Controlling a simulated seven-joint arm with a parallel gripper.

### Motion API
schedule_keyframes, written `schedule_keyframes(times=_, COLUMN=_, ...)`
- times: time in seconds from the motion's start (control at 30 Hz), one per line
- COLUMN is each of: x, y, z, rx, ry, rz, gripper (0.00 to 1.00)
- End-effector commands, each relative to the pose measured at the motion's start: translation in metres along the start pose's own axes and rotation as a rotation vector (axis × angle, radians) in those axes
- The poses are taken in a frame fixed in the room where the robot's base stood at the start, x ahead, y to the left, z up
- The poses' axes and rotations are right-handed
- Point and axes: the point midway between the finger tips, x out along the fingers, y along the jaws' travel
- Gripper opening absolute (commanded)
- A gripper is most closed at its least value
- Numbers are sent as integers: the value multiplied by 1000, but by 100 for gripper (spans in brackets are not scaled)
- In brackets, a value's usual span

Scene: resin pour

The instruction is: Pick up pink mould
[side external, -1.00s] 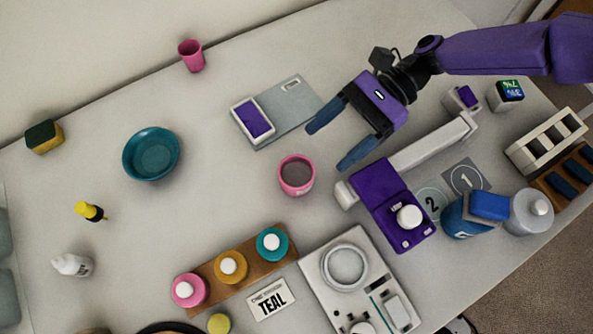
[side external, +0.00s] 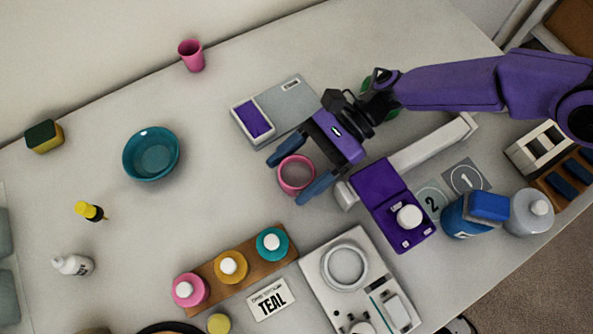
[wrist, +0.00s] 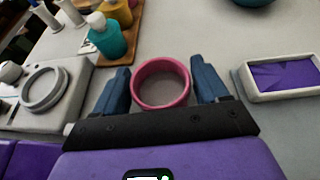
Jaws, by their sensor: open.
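The pink mould (side external: 296,187) is a round, open-topped pink ring-like cup standing on the pale table, with a greyish inside. My gripper (side external: 291,175) is open, with one blue finger on each side of the mould. In the wrist view the pink mould (wrist: 161,103) sits between the two blue fingertips (wrist: 167,88), with a narrow gap showing on each side. I cannot tell how far the fingertips are above the table.
A grey device with a purple panel (side external: 255,117) lies just behind the gripper. A purple mixer-like unit (side external: 385,195) stands close on the right. A white machine (side external: 345,300) and several capped bottles on a wooden rack (side external: 210,270) are in front.

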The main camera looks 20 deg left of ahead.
Motion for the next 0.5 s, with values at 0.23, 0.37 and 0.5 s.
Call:
schedule_keyframes(times=0.23, x=0, y=0, z=0, rx=0, ry=-1, rz=1, gripper=32)
schedule_keyframes(times=0.37, x=0, y=0, z=0, rx=0, ry=-1, rz=1, gripper=32)
schedule_keyframes(times=0.5, x=-1, y=0, z=2, rx=0, ry=-1, rz=1, gripper=32)
